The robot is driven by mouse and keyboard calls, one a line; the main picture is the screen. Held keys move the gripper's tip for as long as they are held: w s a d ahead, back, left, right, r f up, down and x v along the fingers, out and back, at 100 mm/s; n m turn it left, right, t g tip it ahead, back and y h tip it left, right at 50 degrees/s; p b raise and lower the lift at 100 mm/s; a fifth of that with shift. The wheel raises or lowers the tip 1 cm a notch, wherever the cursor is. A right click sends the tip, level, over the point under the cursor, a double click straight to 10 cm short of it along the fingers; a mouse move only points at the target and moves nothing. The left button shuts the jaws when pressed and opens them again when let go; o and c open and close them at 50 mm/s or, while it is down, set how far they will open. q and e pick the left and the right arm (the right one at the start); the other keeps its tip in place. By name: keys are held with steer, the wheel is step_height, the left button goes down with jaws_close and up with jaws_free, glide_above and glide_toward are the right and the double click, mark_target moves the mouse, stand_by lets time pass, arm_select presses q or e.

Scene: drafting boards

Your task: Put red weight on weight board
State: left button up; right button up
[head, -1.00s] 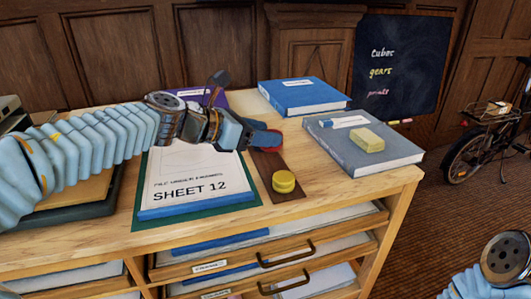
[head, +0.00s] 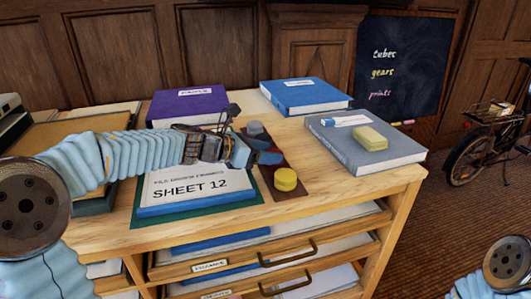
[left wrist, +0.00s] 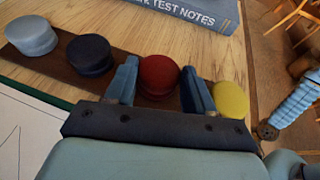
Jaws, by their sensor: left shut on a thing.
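The weight board (head: 290,196) is a dark brown strip on the cabinet top. It also shows in the left wrist view (left wrist: 122,68). My left gripper (left wrist: 160,85) is shut on the red weight (left wrist: 158,72), which sits between its fingers over the board. The fingers hide its base, so I cannot tell if it touches the board. In the wrist view it lies between a dark navy weight (left wrist: 90,53) and a yellow weight (left wrist: 230,99). In the head view, my left gripper (head: 265,154) mostly covers the red weight. My right gripper is out of view.
A grey-blue weight (head: 255,128) stands at the board's far end. A grey book (head: 395,162) with a yellow block (head: 370,138) lies to the right. Blue (head: 305,97) and purple (head: 188,105) books lie behind. The Sheet 12 stack (head: 195,203) lies left.

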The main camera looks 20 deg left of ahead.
arm_select(q)
steer(key=o, duration=1.4)
steer(key=shift+f, duration=0.1)
steer(key=shift+o, duration=0.2)
steer(key=v, duration=1.2)
